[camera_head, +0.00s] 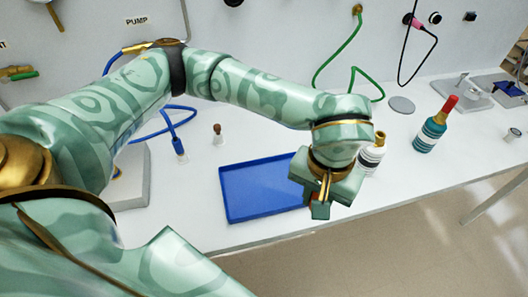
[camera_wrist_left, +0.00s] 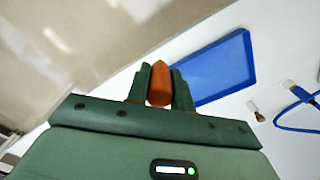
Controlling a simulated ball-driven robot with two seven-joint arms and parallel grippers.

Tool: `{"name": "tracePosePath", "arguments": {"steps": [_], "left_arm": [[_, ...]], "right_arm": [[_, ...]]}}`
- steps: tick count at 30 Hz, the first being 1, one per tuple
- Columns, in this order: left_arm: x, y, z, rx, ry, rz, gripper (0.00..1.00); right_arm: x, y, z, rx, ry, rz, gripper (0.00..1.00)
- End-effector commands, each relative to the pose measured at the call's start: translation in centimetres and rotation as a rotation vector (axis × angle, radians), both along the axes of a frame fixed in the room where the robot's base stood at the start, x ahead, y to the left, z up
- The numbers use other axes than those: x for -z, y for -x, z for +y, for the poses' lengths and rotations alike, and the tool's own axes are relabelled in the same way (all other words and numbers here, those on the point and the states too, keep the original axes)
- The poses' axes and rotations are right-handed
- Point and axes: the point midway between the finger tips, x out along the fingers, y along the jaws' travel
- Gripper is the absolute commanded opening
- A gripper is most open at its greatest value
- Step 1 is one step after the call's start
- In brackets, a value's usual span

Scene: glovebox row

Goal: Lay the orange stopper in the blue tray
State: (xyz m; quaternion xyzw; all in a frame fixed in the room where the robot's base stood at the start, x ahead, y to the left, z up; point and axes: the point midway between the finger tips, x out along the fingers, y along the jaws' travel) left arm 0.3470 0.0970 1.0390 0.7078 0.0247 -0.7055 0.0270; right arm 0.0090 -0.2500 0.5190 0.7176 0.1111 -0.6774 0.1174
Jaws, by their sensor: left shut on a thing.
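The orange stopper (camera_wrist_left: 160,85) is held between the two fingers of my left gripper (camera_wrist_left: 159,88), as the left wrist view shows. In the head view my left gripper (camera_head: 320,208) is over the right end of the blue tray, near the table's front edge, and mostly hides the stopper. The blue tray (camera_head: 255,190) lies flat on the white table and looks empty where it shows; its right part is hidden behind the gripper. The tray also shows in the left wrist view (camera_wrist_left: 222,70), beyond and to the right of the fingers. My right gripper is in neither view.
A striped bottle (camera_head: 372,154) stands just behind my left gripper, and a teal bottle with a red top (camera_head: 430,135) farther right. A small brown-topped vial (camera_head: 217,135) and a blue cable (camera_head: 180,148) lie behind the tray. A grey disc (camera_head: 401,104) lies at the back.

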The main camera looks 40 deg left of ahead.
Motion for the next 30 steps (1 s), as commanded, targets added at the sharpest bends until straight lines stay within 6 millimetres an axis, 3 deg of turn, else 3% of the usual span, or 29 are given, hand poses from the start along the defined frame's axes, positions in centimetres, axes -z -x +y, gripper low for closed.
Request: {"name": "tracePosePath", "arguments": {"steps": [9, 12, 23, 27, 30], "left_arm": [[4.0, -4.0, 7.7, -0.016, -0.004, 0.004, 0.0], [6.4, -4.8, 9.2, -0.011, -0.003, 0.006, 0.0], [10.2, -6.4, 11.9, -0.009, -0.002, 0.003, 0.0], [12.5, -6.3, 11.7, -0.006, -0.001, 0.004, 0.0], [12.8, -6.3, 11.7, -0.005, -0.001, 0.001, 0.0]], "right_arm": [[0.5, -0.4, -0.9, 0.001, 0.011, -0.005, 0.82], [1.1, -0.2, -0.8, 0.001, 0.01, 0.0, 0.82], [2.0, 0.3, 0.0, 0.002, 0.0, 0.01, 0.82], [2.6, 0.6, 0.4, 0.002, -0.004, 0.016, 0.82], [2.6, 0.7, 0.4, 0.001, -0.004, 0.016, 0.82]]}}
